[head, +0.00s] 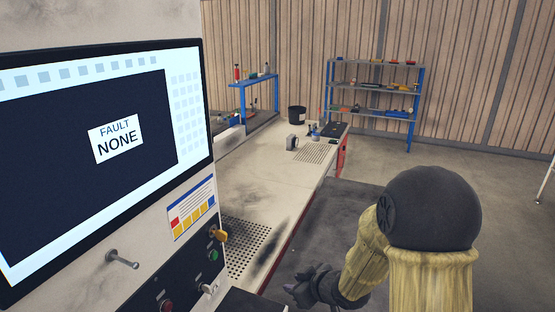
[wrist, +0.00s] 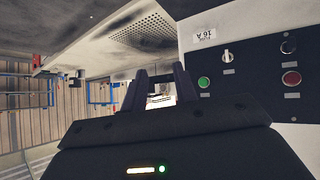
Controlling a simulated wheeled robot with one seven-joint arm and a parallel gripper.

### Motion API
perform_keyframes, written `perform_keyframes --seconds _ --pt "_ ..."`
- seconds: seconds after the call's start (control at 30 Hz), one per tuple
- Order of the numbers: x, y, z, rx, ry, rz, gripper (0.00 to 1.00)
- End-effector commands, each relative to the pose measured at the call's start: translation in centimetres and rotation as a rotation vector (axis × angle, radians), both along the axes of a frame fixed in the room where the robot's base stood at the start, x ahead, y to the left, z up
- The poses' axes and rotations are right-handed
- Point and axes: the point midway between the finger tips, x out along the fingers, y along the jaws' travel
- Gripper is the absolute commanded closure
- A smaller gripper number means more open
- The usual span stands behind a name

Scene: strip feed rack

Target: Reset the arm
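My gripper (head: 302,287) is at the bottom centre of the head view, with my arm bent beside the bench. In the wrist view my gripper (wrist: 160,80) shows two dark fingers, apart with a gap between them. Nothing is held in the gap. The fingers are apart from the control panel (wrist: 250,95) on the right of the wrist view. The panel has a green button (wrist: 204,82), a red button (wrist: 291,78) and a light switch lever (wrist: 227,57). The screen (head: 60,190) in the head view reads "FAULT NONE".
A long bench (head: 262,180) with perforated plates runs away from the panel. A black bin (head: 297,114) and small items stand at its far end. A blue shelf rack (head: 373,90) stands at the back wall. A metal peg (head: 122,259) sticks out below the screen. Floor at right is clear.

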Motion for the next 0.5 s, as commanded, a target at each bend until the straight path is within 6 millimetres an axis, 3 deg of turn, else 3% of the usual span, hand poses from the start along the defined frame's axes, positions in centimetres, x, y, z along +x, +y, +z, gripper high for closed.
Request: perform_keyframes --seconds 0.17,0.3,0.5 --pt "-2.5 -5.9 1.1 -0.132 0.127 -0.284 0.71" --pt "-6.6 -9.1 1.7 -0.18 0.278 -0.485 0.71" --pt "-13.8 -10.8 2.3 -0.164 0.528 -0.695 0.71"
